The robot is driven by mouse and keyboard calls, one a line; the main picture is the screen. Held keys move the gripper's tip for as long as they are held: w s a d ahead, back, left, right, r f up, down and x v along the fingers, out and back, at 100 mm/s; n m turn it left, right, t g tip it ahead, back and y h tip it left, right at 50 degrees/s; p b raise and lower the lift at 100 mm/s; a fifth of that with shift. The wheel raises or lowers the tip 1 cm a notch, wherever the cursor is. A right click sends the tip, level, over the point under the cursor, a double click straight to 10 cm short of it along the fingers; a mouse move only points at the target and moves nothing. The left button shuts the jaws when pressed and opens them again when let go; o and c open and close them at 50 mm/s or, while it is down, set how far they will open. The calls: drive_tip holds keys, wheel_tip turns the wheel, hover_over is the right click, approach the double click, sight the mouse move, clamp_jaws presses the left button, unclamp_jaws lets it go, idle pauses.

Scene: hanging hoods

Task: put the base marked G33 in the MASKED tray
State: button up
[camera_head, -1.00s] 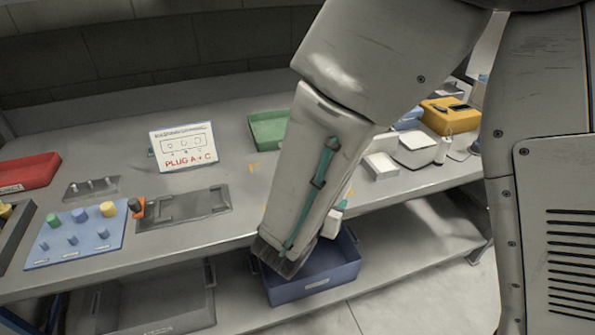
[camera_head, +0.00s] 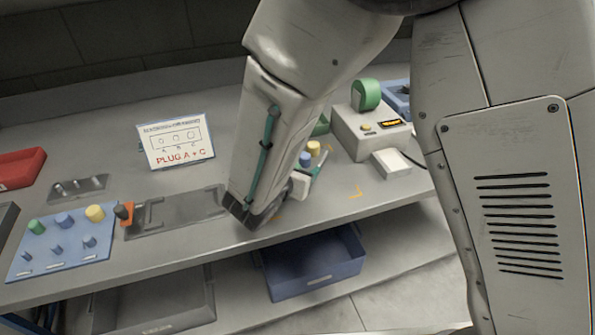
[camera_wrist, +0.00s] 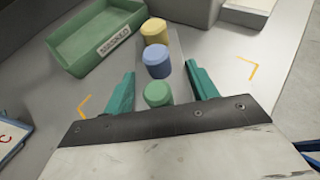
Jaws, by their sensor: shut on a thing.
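My gripper (camera_wrist: 161,70) has its two teal fingers on either side of a grey base (camera_wrist: 174,48) and is shut on it. The base carries a green plug (camera_wrist: 157,94), a blue plug (camera_wrist: 157,61) and a yellow plug (camera_wrist: 155,31) in a row. No G33 mark is readable. The green MASKED tray (camera_wrist: 73,57) is ahead and left of the gripper in the wrist view, empty where I see it. In the head view, the arm hides most of the gripper and tray; the blue plug (camera_head: 305,159) and yellow plug (camera_head: 314,148) show beside a teal finger.
A grey device (camera_head: 352,133) with a green roll on top stands right of the arm, with a small white box (camera_head: 390,164) in front. A sign (camera_head: 176,143) reads PLUG A + C. A blue bin (camera_head: 312,266) sits on the lower shelf. Yellow corner marks lie on the bench.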

drive_tip(key=shift+w+a+f, duration=0.1)
drive_tip(key=shift+w+a, duration=0.25)
drive_tip(key=shift+w, duration=0.25)
drive_tip(key=shift+d+f, duration=0.1)
drive_tip(key=shift+f, duration=1.55)
drive_tip(key=shift+f, duration=0.15)
drive_tip(key=o, duration=1.4)
drive_tip(key=shift+s, duration=0.1)
drive_tip(key=shift+c, duration=0.2)
drive_tip(key=shift+s+r, duration=0.2)
drive_tip(key=shift+r, duration=0.05)
drive_tip(key=v, duration=1.1)
drive_tip(key=shift+s+a, duration=0.2)
